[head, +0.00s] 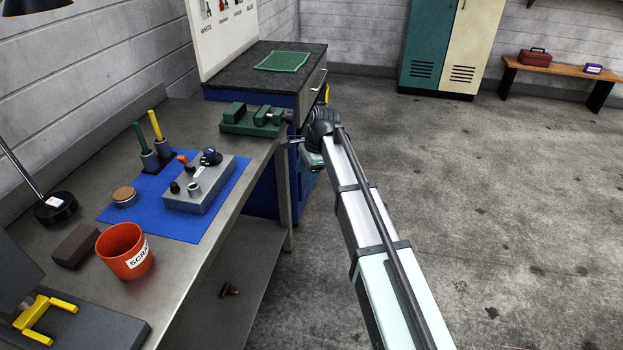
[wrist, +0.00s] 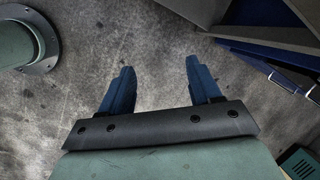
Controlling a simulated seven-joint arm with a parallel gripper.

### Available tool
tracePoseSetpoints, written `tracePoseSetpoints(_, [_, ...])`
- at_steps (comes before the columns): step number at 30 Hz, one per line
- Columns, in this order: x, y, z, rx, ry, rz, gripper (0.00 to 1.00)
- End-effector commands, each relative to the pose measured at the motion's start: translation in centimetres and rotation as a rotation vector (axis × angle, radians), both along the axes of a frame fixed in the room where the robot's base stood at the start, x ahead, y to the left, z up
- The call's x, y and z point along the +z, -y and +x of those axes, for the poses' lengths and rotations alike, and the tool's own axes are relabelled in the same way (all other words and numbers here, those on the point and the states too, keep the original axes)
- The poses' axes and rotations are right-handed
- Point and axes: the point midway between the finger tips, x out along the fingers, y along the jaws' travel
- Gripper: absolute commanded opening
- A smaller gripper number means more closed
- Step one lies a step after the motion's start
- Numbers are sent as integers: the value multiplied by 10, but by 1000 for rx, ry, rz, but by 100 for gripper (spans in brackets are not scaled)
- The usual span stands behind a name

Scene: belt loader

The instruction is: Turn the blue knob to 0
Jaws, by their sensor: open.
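A grey control box (head: 208,186) sits on a blue mat (head: 158,214) on the metal workbench. A dark blue knob (head: 211,157) stands at the box's back right corner; its pointer and scale are too small to read. An orange-topped control (head: 183,160) and small dark knobs are on the same box. In the wrist view, my gripper (wrist: 160,68) is open and empty, its two blue fingers apart over bare floor. In the head view, my arm reaches to the right of the bench, apart from the box; the fingers cannot be made out there.
A green vise (head: 250,121) stands at the bench's far end, near my arm's end. A red scrap cup (head: 124,251), a brown block (head: 75,246) and upright green and yellow handles (head: 155,125) surround the mat. The floor (head: 480,200) at right is clear.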

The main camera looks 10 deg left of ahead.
Motion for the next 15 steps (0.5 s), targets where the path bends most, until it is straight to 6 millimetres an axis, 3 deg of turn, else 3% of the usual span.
tracePoseSetpoints(6, [-13, 15, -2, 25, 11, -10, 63])
tracePoseSetpoints(15, [-16, 19, -1, 35, 15, -13, 63])
